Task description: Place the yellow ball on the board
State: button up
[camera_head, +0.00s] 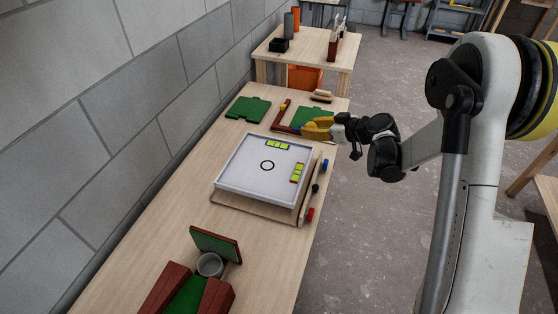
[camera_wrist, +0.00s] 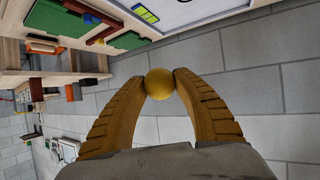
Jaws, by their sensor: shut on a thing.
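The yellow ball (camera_wrist: 160,83) is pinched between the two ochre fingertips of my gripper (camera_wrist: 160,84) in the wrist view, held clear of any surface there. In the head view my gripper (camera_head: 308,127) is over the right side of the table, beyond the board; the ball cannot be told apart from the fingers there. The board (camera_head: 245,182) is white with a raised pale rim, a black ring in its middle and yellow-green blocks near two sides. It lies tilted on a wooden base. Part of it shows at the top of the wrist view (camera_wrist: 180,10).
Green panels (camera_head: 248,108) and red battens (camera_head: 285,122) with a small yellow piece lie beyond the board. Red and blue knobs line its right side. A grey cup (camera_head: 210,264) stands near a green flap at the front. A block wall (camera_head: 120,110) bounds the left.

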jog(key=w+a+f+n+g+y, duration=0.2)
jog(key=w+a+f, duration=0.1)
jog(key=f, duration=0.4)
jog(key=b, duration=0.5)
send_over(267, 165)
notch_tip(267, 165, down, 7)
jog(key=shift+s+f, duration=0.1)
jog(key=shift+f, duration=0.05)
jog(key=shift+d+f+b, duration=0.1)
jog(key=shift+f+b, duration=0.8)
jog(key=shift+f, duration=1)
jog(key=shift+f, duration=0.2)
jog(key=o, duration=1)
jog(key=shift+o, duration=0.5)
jog(key=shift+r, duration=0.1)
